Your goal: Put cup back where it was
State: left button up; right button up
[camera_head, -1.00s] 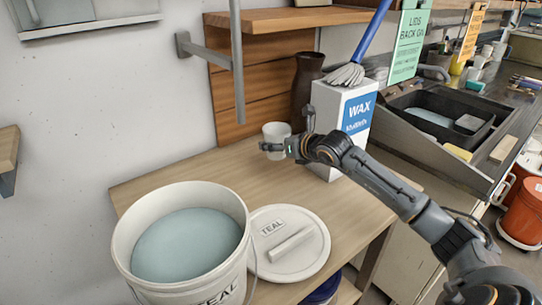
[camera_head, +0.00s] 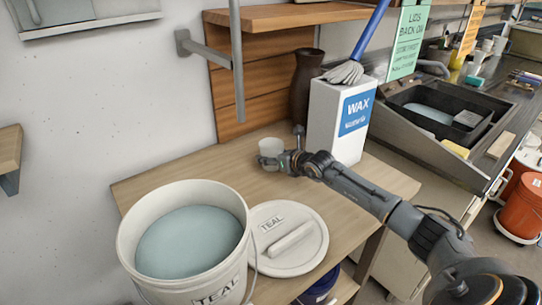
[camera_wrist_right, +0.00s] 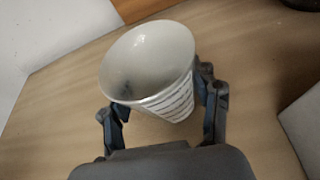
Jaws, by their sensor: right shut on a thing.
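The cup (camera_head: 270,148) is small and white, and it is over the back part of the wooden table. My left gripper is not in view.
A white WAX box (camera_head: 322,125) stands right of the cup, with a dark brown vase (camera_head: 304,90) behind. A bucket of teal glaze (camera_head: 140,222) and its lid (camera_head: 312,240) are at the front. Bare tabletop lies between the cup and bucket.

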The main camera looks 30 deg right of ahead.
jog(key=o, duration=1.3)
jog(key=shift+f, duration=0.15)
jog(key=shift+o, duration=0.2)
jog(key=shift+r, duration=0.25)
jog(key=shift+s, duration=0.3)
jog(key=b+v, duration=0.1)
jog(key=v, duration=0.8)
jog(key=shift+s, duration=0.3)
jog(key=shift+v, duration=0.85)
jog(key=shift+r, duration=0.2)
jog(key=shift+a, duration=0.1)
